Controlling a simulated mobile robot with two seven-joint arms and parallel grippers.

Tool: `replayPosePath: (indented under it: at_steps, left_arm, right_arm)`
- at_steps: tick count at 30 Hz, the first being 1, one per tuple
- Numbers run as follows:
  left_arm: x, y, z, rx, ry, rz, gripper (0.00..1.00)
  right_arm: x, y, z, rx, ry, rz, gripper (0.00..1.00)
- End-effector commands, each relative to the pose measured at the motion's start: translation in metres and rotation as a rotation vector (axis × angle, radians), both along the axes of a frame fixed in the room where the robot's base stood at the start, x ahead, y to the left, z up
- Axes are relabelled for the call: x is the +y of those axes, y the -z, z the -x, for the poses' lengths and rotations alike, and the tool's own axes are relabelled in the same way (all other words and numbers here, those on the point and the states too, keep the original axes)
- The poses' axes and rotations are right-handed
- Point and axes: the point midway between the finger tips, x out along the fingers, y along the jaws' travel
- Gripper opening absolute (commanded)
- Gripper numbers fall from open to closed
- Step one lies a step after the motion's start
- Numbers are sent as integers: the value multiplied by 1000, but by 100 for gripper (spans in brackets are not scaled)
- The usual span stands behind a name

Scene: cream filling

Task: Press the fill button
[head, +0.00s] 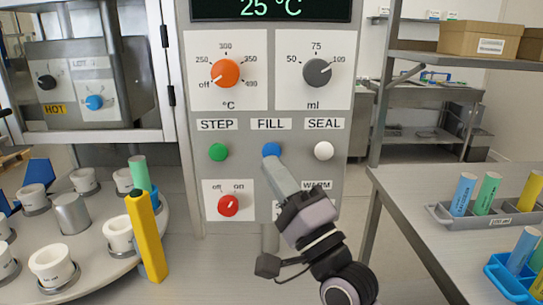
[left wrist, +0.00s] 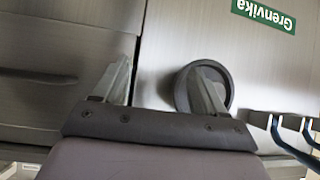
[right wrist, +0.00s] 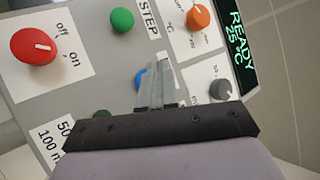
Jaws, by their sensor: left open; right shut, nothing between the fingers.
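The blue fill button (head: 271,150) sits under the FILL label on the grey control panel (head: 350,165), between the green STEP button (head: 218,152) and the white SEAL button (head: 323,151). My right gripper (head: 273,162) is shut and empty. Its fingertips lie just below the blue button in the head view, overlapping its lower edge. In the right wrist view the blue button (right wrist: 140,78) is partly hidden behind the shut fingers (right wrist: 158,68). I cannot tell whether they touch it. My left gripper (left wrist: 160,85) is open and shows only in the left wrist view.
The panel also has an orange temperature dial (head: 225,72), a grey ml dial (head: 317,72) and a red off/on knob (head: 228,205). The display (right wrist: 237,42) reads READY. A round table with white cups (head: 52,265) stands left; a bench with tubes (head: 463,194) stands right.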

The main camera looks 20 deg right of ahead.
Motion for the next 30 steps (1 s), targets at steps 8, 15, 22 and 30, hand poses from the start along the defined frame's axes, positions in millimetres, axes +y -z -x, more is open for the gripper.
replayPosePath:
  at_steps: [8, 15, 22, 30]
  left_arm:
    - [0, 1, 0, 0, 0, 0, 71]
    - [0, 1, 0, 0, -1, 1, 71]
    - [0, 1, 0, 0, -1, 1, 71]
    - [0, 1, 0, 0, -1, 1, 71]
  right_arm:
    - [-4, -1, -14, 0, 1, -1, 0]
    - [-5, -1, -14, 0, 1, -1, 0]
    - [-4, -1, -14, 0, 1, -1, 0]
    - [-4, 0, -14, 0, 1, -1, 0]
